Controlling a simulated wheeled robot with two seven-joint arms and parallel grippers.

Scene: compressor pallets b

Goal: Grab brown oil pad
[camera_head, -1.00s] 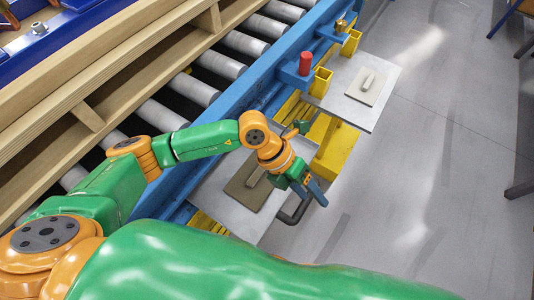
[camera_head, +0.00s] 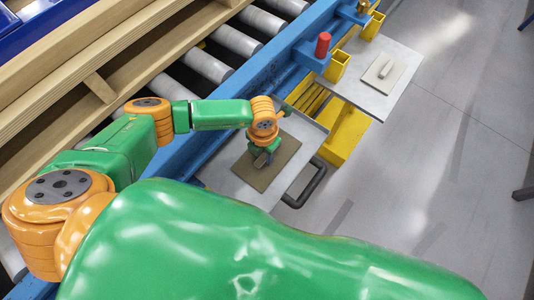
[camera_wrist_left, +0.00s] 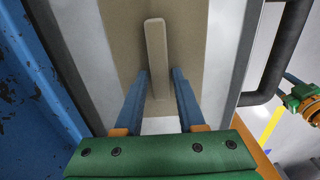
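The brown oil pad (camera_head: 285,158) is a flat brown plate lying on a grey metal tray (camera_head: 232,184) beside the blue conveyor frame. In the left wrist view the pad (camera_wrist_left: 200,40) carries a narrow upright grip bar (camera_wrist_left: 156,40). My left gripper (camera_head: 263,158) is over the pad, pointing down. In the left wrist view its two blue fingers (camera_wrist_left: 160,73) are apart, one on each side of the bar, with gaps showing. In the head view the arm hides the bar. A green and orange arm part (camera_wrist_left: 302,97) shows at the wrist view's right edge, possibly my right arm.
A black tray handle (camera_head: 305,187) sticks out right of the pad. A second grey tray (camera_head: 398,62) holds a pale pad (camera_head: 384,73). A red cylinder (camera_head: 322,45) and yellow holder (camera_head: 337,67) stand on the blue frame. Open floor is at right.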

